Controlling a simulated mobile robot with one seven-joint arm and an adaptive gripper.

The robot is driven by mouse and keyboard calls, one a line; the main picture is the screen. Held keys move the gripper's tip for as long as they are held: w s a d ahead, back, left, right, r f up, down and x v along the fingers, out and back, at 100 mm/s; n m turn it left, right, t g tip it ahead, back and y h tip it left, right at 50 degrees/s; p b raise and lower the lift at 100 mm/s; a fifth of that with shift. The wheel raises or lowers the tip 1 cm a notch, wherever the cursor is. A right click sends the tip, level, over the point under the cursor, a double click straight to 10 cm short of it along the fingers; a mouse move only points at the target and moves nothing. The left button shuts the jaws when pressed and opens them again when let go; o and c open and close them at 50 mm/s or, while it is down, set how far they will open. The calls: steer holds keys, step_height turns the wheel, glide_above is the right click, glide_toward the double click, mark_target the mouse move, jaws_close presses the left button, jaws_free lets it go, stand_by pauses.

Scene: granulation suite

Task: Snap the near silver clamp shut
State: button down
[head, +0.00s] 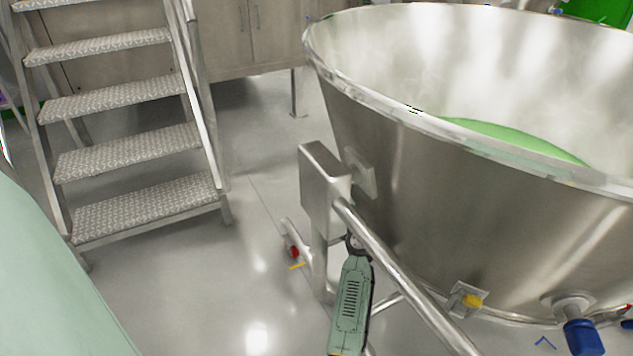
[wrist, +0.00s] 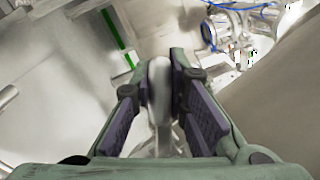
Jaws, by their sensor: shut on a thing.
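In the head view my gripper (head: 355,243) is small and partly hidden by my green wrist, beside the bowl's tubular frame rail (head: 400,280). In the wrist view my gripper (wrist: 160,82) has its two fingers closed on a pale, rounded silver bar (wrist: 159,100). I cannot tell whether this bar is the frame rail or part of a clamp. Round silver fittings (wrist: 228,30) with blue lines show at the upper right of the wrist view, apart from the fingers. I cannot pick out the near silver clamp for certain in either view.
A large steel bowl (head: 430,180) with green contents (head: 515,138) fills the right of the head view. A steel post box (head: 322,185) joins its frame. Steps (head: 140,165) stand at the left. Open floor (head: 235,270) lies between them. A blue-capped fitting (head: 583,338) is low right.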

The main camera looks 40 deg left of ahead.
steer(key=shift+w, duration=0.1)
steer(key=c, duration=1.6)
jaws_free()
steer(key=shift+o, duration=0.2)
